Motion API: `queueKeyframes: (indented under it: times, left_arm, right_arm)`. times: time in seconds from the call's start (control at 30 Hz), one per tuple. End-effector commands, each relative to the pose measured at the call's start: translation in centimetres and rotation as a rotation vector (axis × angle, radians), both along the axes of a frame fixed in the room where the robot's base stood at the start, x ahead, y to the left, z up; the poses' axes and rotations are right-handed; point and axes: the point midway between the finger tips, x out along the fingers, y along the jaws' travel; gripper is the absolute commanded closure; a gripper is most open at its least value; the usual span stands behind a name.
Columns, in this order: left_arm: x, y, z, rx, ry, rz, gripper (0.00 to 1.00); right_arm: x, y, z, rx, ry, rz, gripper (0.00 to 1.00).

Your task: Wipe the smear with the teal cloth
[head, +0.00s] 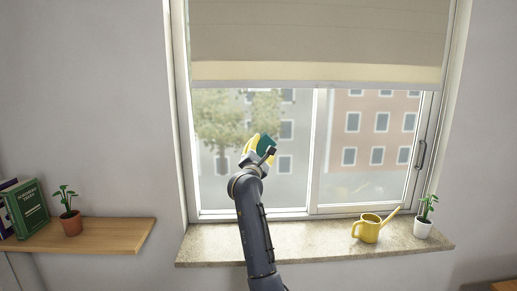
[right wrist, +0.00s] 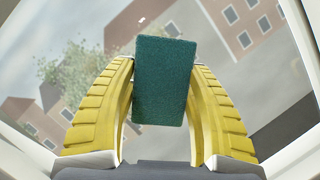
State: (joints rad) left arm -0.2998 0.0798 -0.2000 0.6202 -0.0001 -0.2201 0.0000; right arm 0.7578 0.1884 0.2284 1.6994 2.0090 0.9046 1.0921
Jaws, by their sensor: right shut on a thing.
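The teal cloth (head: 267,143) looks like a flat, stiff rectangle. It also shows in the right wrist view (right wrist: 165,80), upright between two yellow fingers. My right gripper (head: 256,146) is shut on it, in front of the left pane of the window (head: 260,190). I cannot tell whether the cloth touches the glass. I cannot make out a clear smear; the glass looks hazy in places, and my arm and the cloth hide part of it. My left gripper is not in view.
A stone sill (head: 315,240) runs below the window. A yellow watering can (head: 368,229) and a white potted plant (head: 423,226) stand at its right end. A beige blind (head: 315,45) covers the window's top. A wooden shelf (head: 105,236) at left holds books and a terracotta pot (head: 71,223).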

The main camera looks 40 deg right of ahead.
Motion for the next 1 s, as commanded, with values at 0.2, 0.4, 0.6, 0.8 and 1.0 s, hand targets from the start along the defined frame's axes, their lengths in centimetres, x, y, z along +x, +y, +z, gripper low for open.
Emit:
queueKeyframes:
  times: [0.2, 0.4, 0.6, 0.8, 1.0]
  left_arm:
    - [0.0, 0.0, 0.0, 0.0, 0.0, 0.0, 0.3]
    - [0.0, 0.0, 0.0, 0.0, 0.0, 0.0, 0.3]
    - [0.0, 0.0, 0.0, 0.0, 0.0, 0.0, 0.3]
    - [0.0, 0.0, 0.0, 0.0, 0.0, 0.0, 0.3]
    - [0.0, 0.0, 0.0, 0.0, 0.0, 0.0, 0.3]
  right_arm:
    - [-0.7, -0.8, 0.0, 0.001, 0.0, 0.0, 0.72]
    - [-1.6, -2.0, 0.0, 0.001, -0.001, -0.001, 0.72]
    - [-2.2, -2.7, 0.0, 0.001, -0.001, 0.0, 0.72]
    - [-2.2, -2.7, 0.0, 0.001, -0.001, 0.0, 0.72]
    - [-2.6, -2.4, 0.0, 0.0, -0.001, 0.001, 0.72]
